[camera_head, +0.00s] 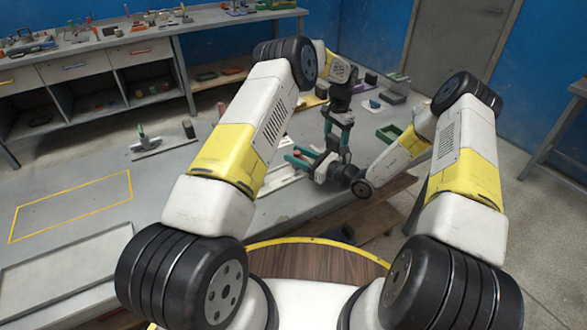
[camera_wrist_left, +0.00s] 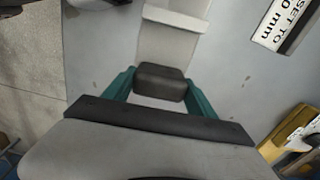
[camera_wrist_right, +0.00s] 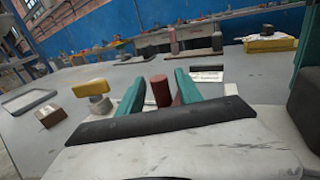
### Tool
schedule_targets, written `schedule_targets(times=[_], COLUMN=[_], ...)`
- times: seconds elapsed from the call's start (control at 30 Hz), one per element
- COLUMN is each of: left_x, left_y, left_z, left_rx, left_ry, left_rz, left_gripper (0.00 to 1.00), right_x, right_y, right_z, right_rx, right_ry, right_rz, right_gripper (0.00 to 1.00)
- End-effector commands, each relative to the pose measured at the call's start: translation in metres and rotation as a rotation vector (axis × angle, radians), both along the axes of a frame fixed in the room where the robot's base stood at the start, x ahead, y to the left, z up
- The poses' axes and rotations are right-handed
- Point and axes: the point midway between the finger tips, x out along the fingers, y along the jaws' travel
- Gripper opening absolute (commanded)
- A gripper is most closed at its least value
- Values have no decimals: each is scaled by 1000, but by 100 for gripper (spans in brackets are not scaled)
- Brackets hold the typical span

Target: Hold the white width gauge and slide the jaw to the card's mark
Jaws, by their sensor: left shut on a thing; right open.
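My left gripper (camera_head: 338,132) points down over the bench. In the left wrist view its teal fingers (camera_wrist_left: 160,88) are shut on a dark grey block (camera_wrist_left: 160,76). The block sits at the near end of a pale flat bar, seemingly the white width gauge (camera_wrist_left: 168,45), with a whitish crosspiece (camera_wrist_left: 175,19) further along. A card (camera_wrist_left: 280,22) reading "SET TO" and a partly cut-off mm value lies at upper right. My right gripper (camera_head: 303,159) is beside the left one, open and pointing left. In the right wrist view nothing is gripped between its fingers (camera_wrist_right: 160,88); its contact with the gauge cannot be told.
A dark red cylinder (camera_wrist_right: 160,91) stands beyond the right fingers. A yellow-topped piece (camera_wrist_right: 92,88), a brown block (camera_wrist_right: 50,115) and a grey tray (camera_wrist_right: 27,101) are to its left. A green frame (camera_head: 388,133) lies right of my grippers. The yellow-outlined bench area (camera_head: 72,205) is clear.

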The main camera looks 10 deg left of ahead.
Motion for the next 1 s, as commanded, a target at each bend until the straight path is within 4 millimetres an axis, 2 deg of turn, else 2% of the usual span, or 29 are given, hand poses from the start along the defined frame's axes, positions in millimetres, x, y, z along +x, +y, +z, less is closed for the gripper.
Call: schedule_targets(times=[0.17,0.6,0.8,1.0], left_x=[0,0,0,0], left_y=[0,0,0,0], left_z=[0,0,0,0], left_rx=[-1,-1,-1,-1], left_ry=[-1,-1,-1,-1], left_rz=[1,1,1,1], left_gripper=[1,1,1,1], right_x=[-5,-46,-55,-56], right_y=[-14,-90,-105,-106], right_z=[0,0,0,0], right_rx=[0,0,-1,0], right_ry=[-1,0,0,0], right_rz=[-3,-3,0,1], right_gripper=[42,42,42,42])
